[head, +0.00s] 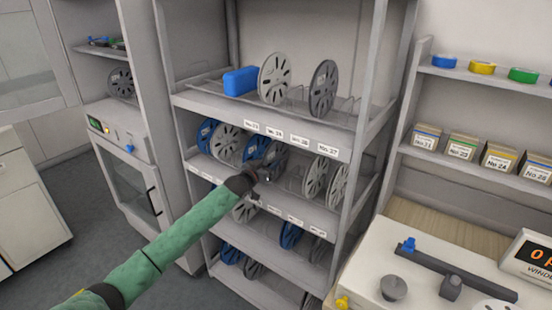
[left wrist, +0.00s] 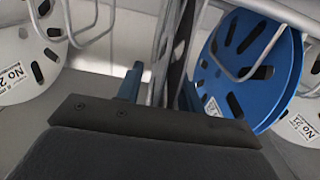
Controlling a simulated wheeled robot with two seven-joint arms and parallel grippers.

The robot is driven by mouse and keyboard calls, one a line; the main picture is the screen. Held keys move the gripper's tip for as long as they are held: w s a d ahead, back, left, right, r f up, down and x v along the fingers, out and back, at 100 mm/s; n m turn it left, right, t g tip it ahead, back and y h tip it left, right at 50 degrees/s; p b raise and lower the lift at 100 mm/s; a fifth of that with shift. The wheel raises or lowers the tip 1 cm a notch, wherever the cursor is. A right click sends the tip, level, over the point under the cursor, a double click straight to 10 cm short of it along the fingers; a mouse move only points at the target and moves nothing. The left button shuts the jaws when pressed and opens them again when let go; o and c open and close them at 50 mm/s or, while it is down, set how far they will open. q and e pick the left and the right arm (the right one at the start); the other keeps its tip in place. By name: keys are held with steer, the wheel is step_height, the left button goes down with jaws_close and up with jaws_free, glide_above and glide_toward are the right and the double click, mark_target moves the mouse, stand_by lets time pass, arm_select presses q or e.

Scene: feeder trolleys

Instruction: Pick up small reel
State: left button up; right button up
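My left gripper (head: 264,176) reaches into the second tier of the reel rack, in front of a dark grey reel (head: 277,157). In the left wrist view, the left gripper's two fingers (left wrist: 160,92) stand apart. A thin dark reel (left wrist: 172,48), seen edge-on, stands between them, with a gap on the left finger's side. A blue reel (left wrist: 245,65) stands just right of the fingers; a white reel labelled No 21 (left wrist: 300,128) is partly behind it. Another white reel (left wrist: 22,65) is at the left. Which is the small reel I cannot tell. My right gripper is not in view.
Wire dividers (left wrist: 85,25) stand close around the fingers. The rack's shelf edge (head: 262,128) lies above the gripper, with large reels (head: 275,78) and a blue box (head: 240,81) on top. A white bench (head: 420,275) is at the right.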

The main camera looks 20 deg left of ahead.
arm_select(q)
steer(key=shift+w, duration=0.2)
steer(key=shift+d, duration=0.1)
jaws_close()
